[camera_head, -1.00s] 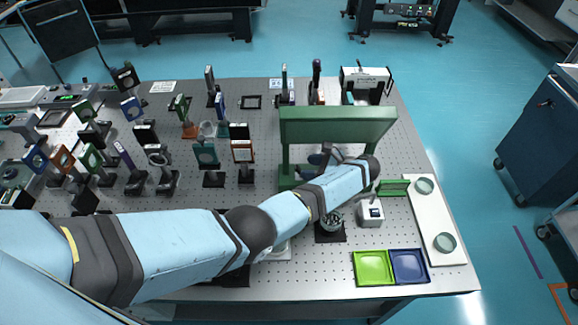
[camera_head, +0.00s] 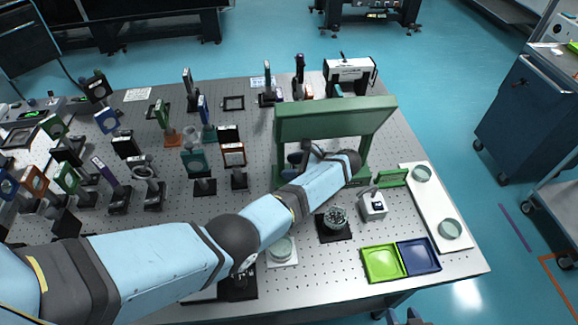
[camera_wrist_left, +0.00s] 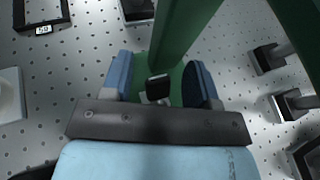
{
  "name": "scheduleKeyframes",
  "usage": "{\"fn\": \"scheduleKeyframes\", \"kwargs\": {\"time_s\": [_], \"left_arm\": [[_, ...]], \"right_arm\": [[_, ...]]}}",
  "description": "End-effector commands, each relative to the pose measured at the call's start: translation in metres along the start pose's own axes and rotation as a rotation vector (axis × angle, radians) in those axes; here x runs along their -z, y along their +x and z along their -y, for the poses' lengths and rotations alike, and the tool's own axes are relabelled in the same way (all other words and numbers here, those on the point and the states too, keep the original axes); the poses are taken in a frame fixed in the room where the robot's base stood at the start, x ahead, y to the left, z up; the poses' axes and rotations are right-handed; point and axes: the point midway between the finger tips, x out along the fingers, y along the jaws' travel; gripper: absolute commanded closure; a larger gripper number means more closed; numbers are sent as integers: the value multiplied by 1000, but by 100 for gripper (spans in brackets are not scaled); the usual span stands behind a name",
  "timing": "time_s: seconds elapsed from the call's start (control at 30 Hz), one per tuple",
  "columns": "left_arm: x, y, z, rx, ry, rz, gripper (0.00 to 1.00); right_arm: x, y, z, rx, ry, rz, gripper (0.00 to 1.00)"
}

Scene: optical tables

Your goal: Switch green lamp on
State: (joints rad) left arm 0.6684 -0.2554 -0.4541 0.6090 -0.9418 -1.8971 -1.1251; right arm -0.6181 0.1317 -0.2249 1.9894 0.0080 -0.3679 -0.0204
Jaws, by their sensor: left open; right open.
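The green lamp (camera_head: 334,118) stands upright at the middle right of the table, its wide green hood raised on green posts. My left gripper (camera_head: 307,156) is under the hood, partly hidden by my own wrist. In the left wrist view, its blue fingers (camera_wrist_left: 158,84) are open on either side of a small black block (camera_wrist_left: 158,86) above the green base (camera_wrist_left: 176,88). A green post (camera_wrist_left: 185,30) rises just beyond the fingers. I cannot tell whether the fingers touch the block. Only the blue fingertips of my right gripper (camera_head: 405,317) show at the bottom edge, apart and empty.
Several optic mounts crowd the left half of the table (camera_head: 300,235). A green tray (camera_head: 382,263) and a blue tray (camera_head: 419,255) lie at the front right. A white board (camera_head: 436,205) with two round glass dishes lies along the right edge.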

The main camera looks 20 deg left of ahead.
Motion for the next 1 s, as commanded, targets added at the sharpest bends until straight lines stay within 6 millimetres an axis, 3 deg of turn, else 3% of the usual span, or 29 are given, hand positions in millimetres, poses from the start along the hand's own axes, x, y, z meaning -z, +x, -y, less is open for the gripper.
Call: {"fn": "scheduleKeyframes", "kwargs": {"time_s": [0.13,0.33,0.53,0.8,1.0], "left_arm": [[0,0,0,0,0,0,45],[0,0,0,0,0,0,91],[2,-1,1,-6,16,35,91],[2,-6,4,-33,79,206,91],[0,-8,3,-38,90,232,91]], "right_arm": [[0,0,-1,0,-2,1,57],[0,0,-1,0,-3,1,57],[-5,2,-1,0,-3,2,57],[-21,12,2,8,0,9,57],[-20,12,5,14,-1,9,57]]}}
